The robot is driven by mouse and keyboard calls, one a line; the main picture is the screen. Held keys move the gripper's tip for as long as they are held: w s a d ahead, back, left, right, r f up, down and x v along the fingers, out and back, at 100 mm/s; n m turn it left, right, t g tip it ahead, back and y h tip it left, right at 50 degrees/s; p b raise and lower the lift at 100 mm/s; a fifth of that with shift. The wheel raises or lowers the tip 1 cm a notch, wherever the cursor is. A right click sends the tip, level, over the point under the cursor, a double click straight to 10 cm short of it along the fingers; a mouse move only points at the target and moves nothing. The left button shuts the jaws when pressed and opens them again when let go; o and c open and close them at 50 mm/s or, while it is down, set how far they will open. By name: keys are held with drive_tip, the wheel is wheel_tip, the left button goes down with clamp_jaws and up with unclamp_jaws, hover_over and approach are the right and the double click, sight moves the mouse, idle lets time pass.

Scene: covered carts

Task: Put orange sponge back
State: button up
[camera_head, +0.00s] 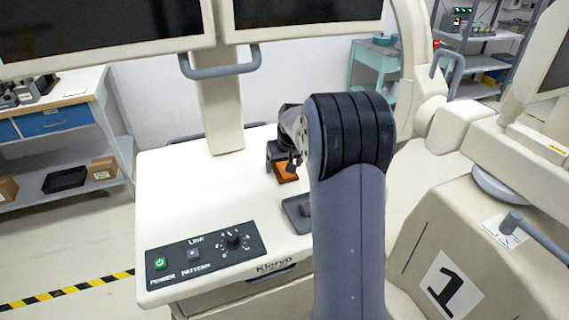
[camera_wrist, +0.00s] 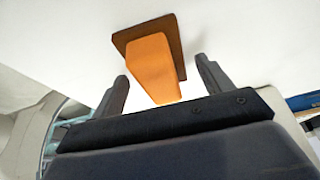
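The orange sponge (camera_wrist: 153,68) is in the wrist view, resting on or against a flat brown square piece (camera_wrist: 178,48) on the white cart top. My gripper (camera_wrist: 162,85) is open, with one dark finger on each side of the sponge and gaps showing between fingers and sponge. In the head view the orange sponge (camera_head: 286,172) sits on the cart top (camera_head: 200,190), just below my gripper (camera_head: 284,158). My arm hides part of the cart's right side.
A control panel (camera_head: 206,249) with a green button and a dial is at the cart's front. A grey flat piece (camera_head: 297,212) lies near my arm. Monitors (camera_head: 300,12) hang above on a post. A bulky beige machine (camera_head: 480,240) marked 1 stands to the right. The cart top's left side is clear.

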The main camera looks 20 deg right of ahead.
idle(0.6)
drive_tip(key=v, duration=0.7)
drive_tip(key=b+v, duration=0.1)
drive_tip(key=v, duration=0.2)
drive_tip(key=shift+w+r, duration=0.25)
drive_tip(key=shift+r, duration=0.3)
drive_tip(key=x, duration=0.7)
drive_tip(key=s+p+x, duration=0.1)
drive_tip(key=x, duration=0.3)
drive_tip(key=shift+f, duration=0.2)
drive_tip(key=shift+w, duration=0.15)
drive_tip(key=shift+r, duration=0.1)
drive_tip(key=shift+r, duration=0.2)
drive_tip(key=shift+f, duration=0.2)
